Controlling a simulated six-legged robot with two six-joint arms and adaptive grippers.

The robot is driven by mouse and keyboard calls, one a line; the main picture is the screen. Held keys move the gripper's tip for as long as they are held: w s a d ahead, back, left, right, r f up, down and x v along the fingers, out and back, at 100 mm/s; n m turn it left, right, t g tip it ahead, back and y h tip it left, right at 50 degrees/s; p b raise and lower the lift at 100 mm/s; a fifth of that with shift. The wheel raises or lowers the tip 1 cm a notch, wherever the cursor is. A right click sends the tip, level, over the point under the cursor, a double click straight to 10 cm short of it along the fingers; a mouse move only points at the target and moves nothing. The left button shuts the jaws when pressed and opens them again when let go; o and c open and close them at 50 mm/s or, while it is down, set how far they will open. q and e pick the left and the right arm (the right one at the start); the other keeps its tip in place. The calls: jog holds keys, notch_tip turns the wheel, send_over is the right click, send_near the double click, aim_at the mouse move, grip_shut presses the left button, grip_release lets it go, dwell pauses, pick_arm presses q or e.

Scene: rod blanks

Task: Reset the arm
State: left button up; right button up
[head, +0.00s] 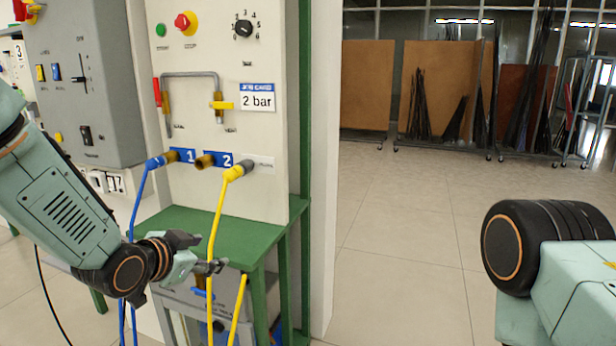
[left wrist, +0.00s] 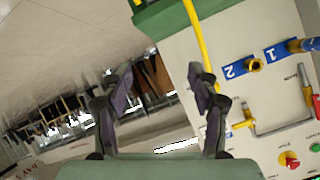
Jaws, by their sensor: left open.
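My left gripper (head: 208,253) is open in front of the green bench, close to the yellow hose (head: 215,215). In the left wrist view its two fingers (left wrist: 160,85) stand apart with nothing between them. The yellow hose (left wrist: 193,22) runs behind the right finger there. My right arm shows at the right edge of the head view, but its gripper is out of view.
A control panel (head: 210,110) stands on the green bench (head: 190,222). A blue hose (head: 143,195) meets port 1; port 2 (head: 205,161) shows a brass fitting. A grey box (head: 85,85) is at left. The floor (head: 400,250) at right is clear.

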pick_arm(q)
jog(key=s+a+f+n+g+y, duration=0.25)
jog(key=s+f+n+g, duration=0.55)
jog(key=s+f, duration=1.65)
jog(key=s+f+g, duration=0.1)
jog(key=s+f, duration=0.1)
jog(key=s, duration=0.7)
jog(key=s+f+n+g+y, duration=0.1)
jog(key=s+f+g, duration=0.1)
jog(key=s, duration=0.7)
jog(key=shift+a+f+g+p, duration=0.15)
jog(key=shift+f+g+p, duration=0.15)
jog(key=shift+f, duration=0.4)
